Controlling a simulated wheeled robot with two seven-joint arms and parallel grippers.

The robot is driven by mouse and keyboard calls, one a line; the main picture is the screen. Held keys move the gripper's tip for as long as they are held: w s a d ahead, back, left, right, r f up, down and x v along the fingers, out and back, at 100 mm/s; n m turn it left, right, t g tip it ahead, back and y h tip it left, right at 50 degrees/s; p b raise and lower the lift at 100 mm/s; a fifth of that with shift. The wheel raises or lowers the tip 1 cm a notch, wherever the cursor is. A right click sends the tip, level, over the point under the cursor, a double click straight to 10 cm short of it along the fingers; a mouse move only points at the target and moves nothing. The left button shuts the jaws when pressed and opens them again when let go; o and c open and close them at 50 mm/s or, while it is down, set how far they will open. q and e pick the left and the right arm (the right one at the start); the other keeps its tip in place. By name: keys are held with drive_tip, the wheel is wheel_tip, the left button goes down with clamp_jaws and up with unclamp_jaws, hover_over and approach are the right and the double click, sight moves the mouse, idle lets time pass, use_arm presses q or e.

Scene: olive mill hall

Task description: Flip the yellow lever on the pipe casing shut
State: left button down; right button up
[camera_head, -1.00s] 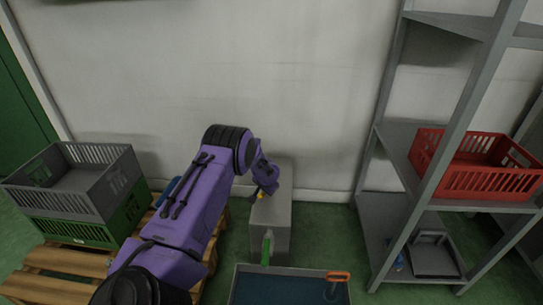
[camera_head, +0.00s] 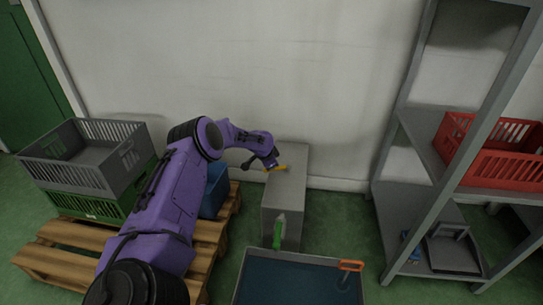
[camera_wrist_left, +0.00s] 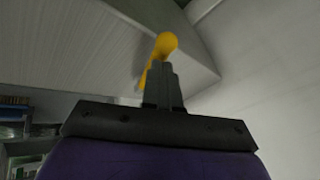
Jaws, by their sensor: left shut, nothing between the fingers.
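The pipe casing (camera_head: 287,190) is a grey box on the floor by the wall. The yellow lever (camera_head: 282,168) shows on its top, lying roughly sideways; its base is partly hidden by my gripper. In the left wrist view the lever (camera_wrist_left: 164,45) rises just beyond my fingertips, with its rounded end up, against the grey casing (camera_wrist_left: 90,45). My left gripper (camera_head: 273,163) is shut and empty, right beside the lever on its left. It also shows in the left wrist view (camera_wrist_left: 160,72); I cannot tell whether it touches the lever. My right gripper is not in view.
A green handle (camera_head: 278,232) stands at the casing's near end. A blue-lined bin (camera_head: 300,275) with an orange handle (camera_head: 350,266) is in front. Stacked crates (camera_head: 85,155) on a pallet (camera_head: 60,235) stand left. A metal shelf (camera_head: 405,225) with a red crate (camera_head: 490,165) stands right.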

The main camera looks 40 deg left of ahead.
use_arm(q)
drive_tip(key=shift+w+a+f+b, duration=0.1)
drive_tip(key=shift+a+f+b, duration=0.15)
drive_tip(key=shift+a+b, duration=0.35)
drive_tip(key=shift+w+a+b, duration=0.3)
drive_tip(key=shift+a+b, duration=0.05)
drive_tip(key=shift+b, duration=0.05)
idle(2.2)
drive_tip(key=shift+r, duration=0.1)
drive_tip(key=s+d+r+p, duration=0.1)
drive_tip(key=p, duration=0.2)
drive_tip(key=s+d+r+p, duration=0.1)
drive_tip(key=r+p, duration=0.1)
drive_tip(key=p, duration=0.2)
drive_tip(key=shift+d+r, duration=0.15)
drive_tip(key=shift+d, duration=0.1)
drive_tip(key=s+a+p+v, duration=0.1)
drive_tip(key=p+v, duration=0.3)
drive_tip(key=v, duration=0.5)
drive_tip(key=shift+a, duration=0.2)
